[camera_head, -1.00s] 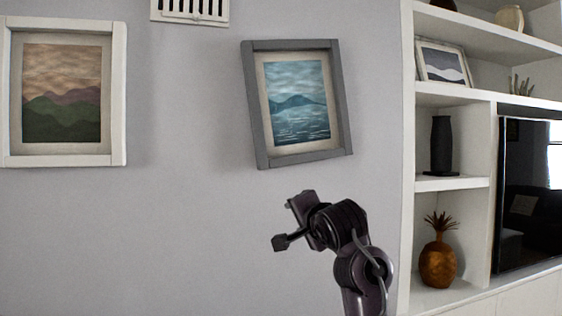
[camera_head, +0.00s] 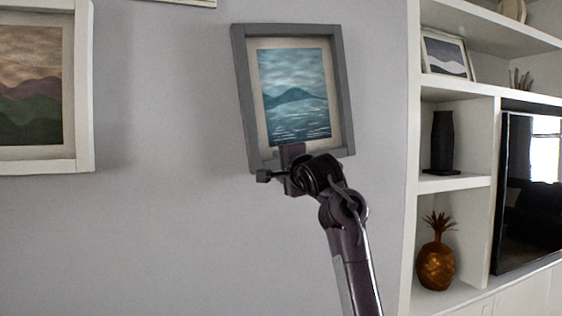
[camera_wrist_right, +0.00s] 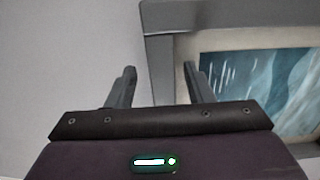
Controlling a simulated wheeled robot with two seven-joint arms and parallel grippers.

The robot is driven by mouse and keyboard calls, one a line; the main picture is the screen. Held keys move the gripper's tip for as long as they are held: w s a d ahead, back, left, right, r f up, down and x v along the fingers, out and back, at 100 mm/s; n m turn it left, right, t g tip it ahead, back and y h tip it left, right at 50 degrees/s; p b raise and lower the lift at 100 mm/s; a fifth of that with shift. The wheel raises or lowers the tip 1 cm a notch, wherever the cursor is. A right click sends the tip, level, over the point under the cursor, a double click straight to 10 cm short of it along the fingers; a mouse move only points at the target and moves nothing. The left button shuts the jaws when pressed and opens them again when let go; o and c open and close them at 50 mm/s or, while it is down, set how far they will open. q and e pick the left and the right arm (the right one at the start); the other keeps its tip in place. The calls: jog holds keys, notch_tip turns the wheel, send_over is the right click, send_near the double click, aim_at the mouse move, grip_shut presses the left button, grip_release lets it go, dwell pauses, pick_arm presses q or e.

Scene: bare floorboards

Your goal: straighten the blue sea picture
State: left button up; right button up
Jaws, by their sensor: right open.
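The blue sea picture (camera_head: 298,95), in a grey frame (camera_head: 243,90), hangs tilted on the wall. Its top leans left and its bottom edge rises to the right. My right gripper (camera_head: 277,164) is at the lower left part of the frame, overlapping its bottom rail. In the right wrist view the gripper (camera_wrist_right: 160,80) is open, with the grey rail (camera_wrist_right: 163,65) between its two fingers as seen. One finger is over bare wall, the other over the mat. Whether either finger touches the frame cannot be told. My left gripper is not in view.
A mountain picture in a white frame (camera_head: 83,90) hangs to the left, with bare wall between. White shelves (camera_head: 455,183) stand to the right, with a black vase (camera_head: 442,143), a pineapple ornament (camera_head: 436,262) and a dark screen (camera_head: 527,195).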

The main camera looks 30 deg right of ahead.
jog(key=shift+r, duration=0.1)
jog(key=c, duration=1)
jog(key=shift+w+a+r+m, duration=0.15)
jog(key=shift+a+m, duration=0.1)
jog(key=shift+a, duration=0.2)
jog(key=shift+w+a+r+m, duration=0.15)
jog(key=shift+a+m, duration=0.1)
jog(key=shift+a, duration=0.15)
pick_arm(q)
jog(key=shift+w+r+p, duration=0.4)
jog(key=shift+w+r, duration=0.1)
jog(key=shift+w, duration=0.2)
pick_arm(e)
jog(key=shift+a+r+m, duration=0.1)
jog(key=shift+a+m, duration=0.2)
jog(key=shift+a, duration=0.1)
jog(key=o, duration=1)
jog(key=shift+s, duration=0.1)
